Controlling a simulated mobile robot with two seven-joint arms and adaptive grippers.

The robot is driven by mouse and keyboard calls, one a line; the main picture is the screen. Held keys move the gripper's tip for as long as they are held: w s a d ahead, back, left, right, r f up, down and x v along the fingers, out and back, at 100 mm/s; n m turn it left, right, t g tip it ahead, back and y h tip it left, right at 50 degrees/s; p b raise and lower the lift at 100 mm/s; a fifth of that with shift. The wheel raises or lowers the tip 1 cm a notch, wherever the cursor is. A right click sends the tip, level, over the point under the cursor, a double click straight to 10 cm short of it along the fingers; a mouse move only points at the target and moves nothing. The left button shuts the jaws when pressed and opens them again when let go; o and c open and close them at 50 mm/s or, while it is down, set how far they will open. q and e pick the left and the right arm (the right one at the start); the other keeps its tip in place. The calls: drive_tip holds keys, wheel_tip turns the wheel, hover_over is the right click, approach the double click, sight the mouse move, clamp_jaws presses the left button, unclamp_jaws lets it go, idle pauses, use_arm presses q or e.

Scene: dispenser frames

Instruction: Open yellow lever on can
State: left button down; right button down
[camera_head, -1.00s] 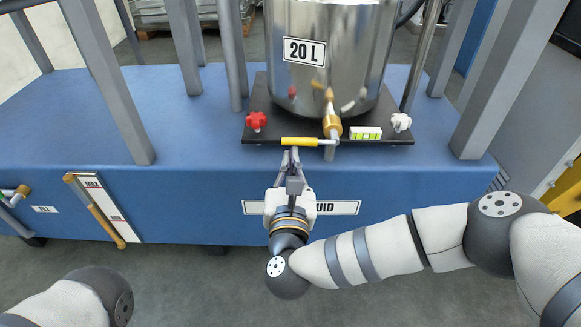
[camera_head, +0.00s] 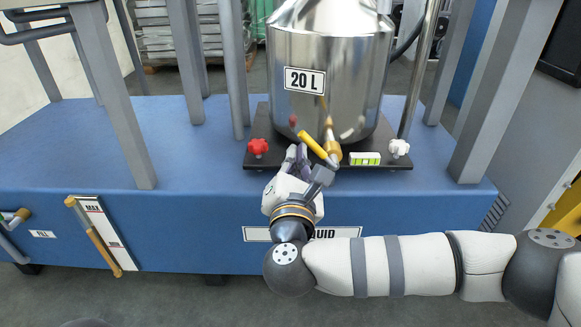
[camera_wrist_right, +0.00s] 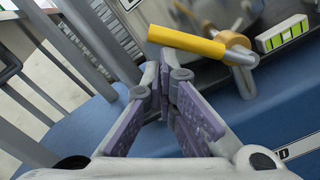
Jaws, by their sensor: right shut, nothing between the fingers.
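The yellow lever (camera_head: 313,145) sits on the brass valve (camera_head: 332,149) at the foot of the shiny steel can (camera_head: 326,75) labelled 20 L. The lever is turned at a slant, its free end pointing up and left in the head view. My right gripper (camera_head: 297,153) is shut and empty, just left of and below the lever; I cannot tell whether it touches it. In the right wrist view the gripper's purple finger pads (camera_wrist_right: 165,98) meet below the lever (camera_wrist_right: 187,40). My left gripper is out of view.
The can stands on a black plate (camera_head: 390,162) with a red knob (camera_head: 257,147), a white knob (camera_head: 398,148) and a green level (camera_head: 365,158). Grey posts (camera_head: 474,110) rise on both sides. The blue bench top (camera_head: 90,130) is clear at left.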

sight(310, 142)
drive_tip(key=shift+m, duration=0.7)
drive_tip(key=d+r, duration=0.2)
drive_tip(key=r, duration=0.1)
drive_tip(key=shift+d+r+p, duration=0.15)
drive_tip(key=shift+d+p, duration=0.2)
drive_tip(key=shift+p, duration=0.05)
drive_tip(key=shift+d+r, duration=0.4)
drive_tip(key=shift+d, duration=0.35)
